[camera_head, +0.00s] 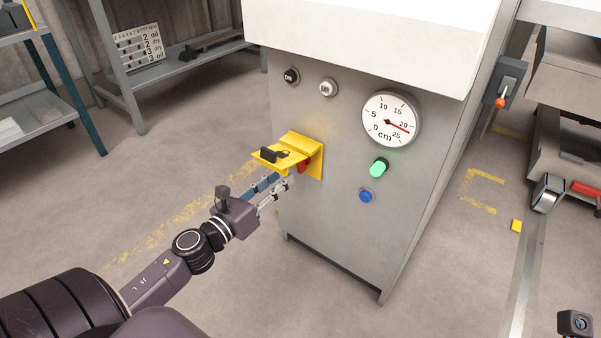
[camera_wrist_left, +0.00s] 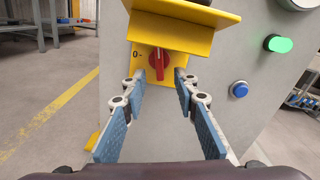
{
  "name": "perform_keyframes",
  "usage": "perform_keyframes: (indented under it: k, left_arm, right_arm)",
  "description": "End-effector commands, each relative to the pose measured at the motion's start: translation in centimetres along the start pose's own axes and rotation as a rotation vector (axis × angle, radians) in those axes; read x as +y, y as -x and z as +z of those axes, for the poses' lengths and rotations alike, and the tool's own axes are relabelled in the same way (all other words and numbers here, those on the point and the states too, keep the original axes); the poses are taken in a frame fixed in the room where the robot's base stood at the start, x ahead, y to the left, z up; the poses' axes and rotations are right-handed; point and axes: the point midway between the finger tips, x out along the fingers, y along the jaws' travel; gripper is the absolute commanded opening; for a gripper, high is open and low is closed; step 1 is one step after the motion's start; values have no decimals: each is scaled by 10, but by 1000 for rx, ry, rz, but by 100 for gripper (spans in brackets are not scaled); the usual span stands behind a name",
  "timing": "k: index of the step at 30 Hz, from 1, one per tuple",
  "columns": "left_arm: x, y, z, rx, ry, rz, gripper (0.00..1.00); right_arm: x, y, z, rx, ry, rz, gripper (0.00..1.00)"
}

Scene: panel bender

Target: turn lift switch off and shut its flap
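The lift switch is a red rotary knob (camera_wrist_left: 159,62) on a yellow plate (camera_wrist_left: 147,66) on the cabinet front, with its grip upright. A "0" mark shows left of the knob. In the head view the red knob (camera_head: 304,165) is partly hidden below the flap. The yellow flap (camera_head: 296,144) is raised and juts out above the switch, with a black part on top; it also shows in the wrist view (camera_wrist_left: 172,34). My left gripper (camera_head: 281,184) is open, its blue-padded fingers below the flap, spread to either side of the knob's line. Whether they touch it is unclear. My right gripper is out of view.
The grey cabinet (camera_head: 335,225) also carries a round cm gauge (camera_head: 389,119), a lit green button (camera_head: 379,167), a blue button (camera_head: 366,195) and two small knobs above. A shelf rack (camera_head: 40,115) stands at the left. The floor left of the cabinet is clear.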

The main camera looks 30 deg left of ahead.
Motion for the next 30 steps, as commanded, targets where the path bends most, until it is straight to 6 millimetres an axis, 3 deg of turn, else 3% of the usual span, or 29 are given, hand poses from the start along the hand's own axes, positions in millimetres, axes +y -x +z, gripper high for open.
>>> perform_keyframes:
  k: [15,30]
  left_arm:
    - [0,-64,0,-1,2,0,28]
    - [1,-76,0,1,3,2,25]
  right_arm:
    - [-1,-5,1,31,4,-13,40]
    - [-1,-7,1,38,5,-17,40]
